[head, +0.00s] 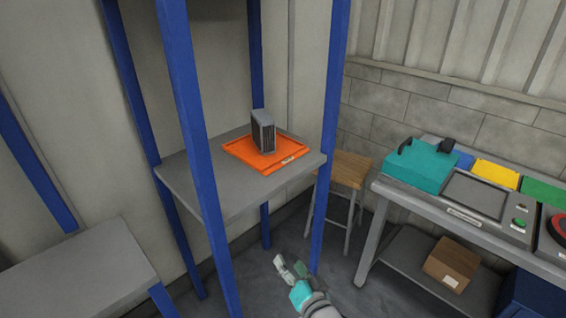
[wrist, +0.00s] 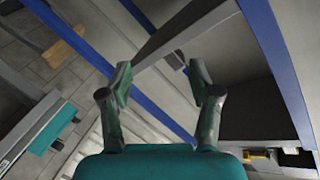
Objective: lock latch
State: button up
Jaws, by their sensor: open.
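I cannot make out a latch for certain in either view. A grey, finned chassis module (head: 263,133) stands upright on an orange tray (head: 238,152) on the grey rack shelf (head: 205,192). My gripper (head: 290,268) is open and empty, low in front of the rack and well apart from the module. In the wrist view my gripper (wrist: 160,85) shows its two fingers spread, with nothing held between them. A small dark part (wrist: 172,60) lies beyond the fingers, too small to identify.
Blue posts (head: 196,140) frame the shelf. A wooden stool (head: 345,170) stands behind the right post. At right, a bench (head: 395,190) carries a teal case (head: 420,170) and coloured panels. A cardboard box (head: 452,262) sits on its lower shelf. Another grey shelf (head: 75,265) is at left.

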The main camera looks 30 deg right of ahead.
jog(key=w+d+r+m, duration=0.3)
jog(key=w+d+r, duration=0.1)
jog(key=w+r, duration=1)
jog(key=w+d+r+m+t, duration=0.15)
jog(key=w+r, duration=0.25)
jog(key=r, duration=0.5)
jog(key=w+d+r+m+g, duration=0.15)
jog(key=w+r, duration=0.25)
jog(key=r, duration=0.6)
jog(key=s+d+r+m+t, duration=0.1)
jog(key=s+r, duration=0.1)
jog(key=r, duration=1.1)
jog(key=s+d+r+m, duration=0.1)
jog(key=s+r+m, duration=0.15)
jog(key=r, duration=0.95)
jog(key=s+d+r+m+t, duration=0.1)
jog(key=s+r, duration=0.2)
jog(key=r, duration=1)
jog(key=w, duration=0.7)
jog(key=w+d, duration=0.1)
jog(key=w, duration=0.3)
jog(key=shift+r, duration=0.1)
jog(key=shift+a, duration=0.1)
grip_shut()
